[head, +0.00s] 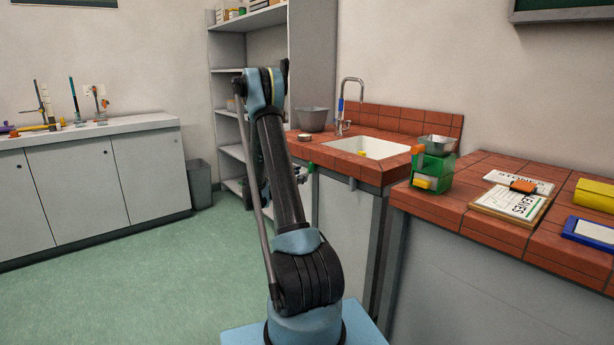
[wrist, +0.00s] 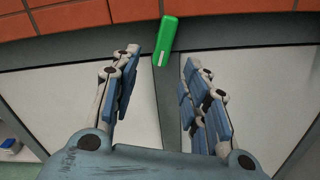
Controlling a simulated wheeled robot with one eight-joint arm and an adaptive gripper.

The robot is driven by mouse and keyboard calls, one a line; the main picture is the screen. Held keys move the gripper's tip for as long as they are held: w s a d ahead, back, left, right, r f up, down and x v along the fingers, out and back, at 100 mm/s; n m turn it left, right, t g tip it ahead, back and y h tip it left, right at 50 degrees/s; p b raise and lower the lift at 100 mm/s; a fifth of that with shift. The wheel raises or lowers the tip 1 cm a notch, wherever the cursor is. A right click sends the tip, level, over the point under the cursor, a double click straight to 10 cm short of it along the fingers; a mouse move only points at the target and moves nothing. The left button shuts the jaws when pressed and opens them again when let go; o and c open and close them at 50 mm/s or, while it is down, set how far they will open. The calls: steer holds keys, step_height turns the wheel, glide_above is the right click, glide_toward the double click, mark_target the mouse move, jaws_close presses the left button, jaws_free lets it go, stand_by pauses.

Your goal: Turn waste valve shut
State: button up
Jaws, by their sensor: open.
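The waste valve appears to be the green handle (wrist: 168,40) with a white mark, just below the tiled edge in the wrist view. It stands nearly upright, tilted slightly, in front of the grey post between white cupboard panels. My gripper (wrist: 163,68) is open and empty. Its two blue-padded fingers point toward the handle, which shows beyond and between their tips; I see no contact. In the head view, a small green piece (head: 311,167) shows under the sink bench's front edge, beside my arm, which hides most of my gripper there.
The red-tiled sink bench (head: 377,174) holds a white sink (head: 350,147), a tap (head: 341,110) and a grey bowl (head: 312,119). A nearer tiled bench (head: 470,222) at right carries a green box (head: 432,173) and clipboard (head: 512,203). Green floor (head: 130,265) at left is clear.

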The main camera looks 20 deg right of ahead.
mark_target(313, 167)
steer(key=shift+x, duration=2.7)
jaws_close()
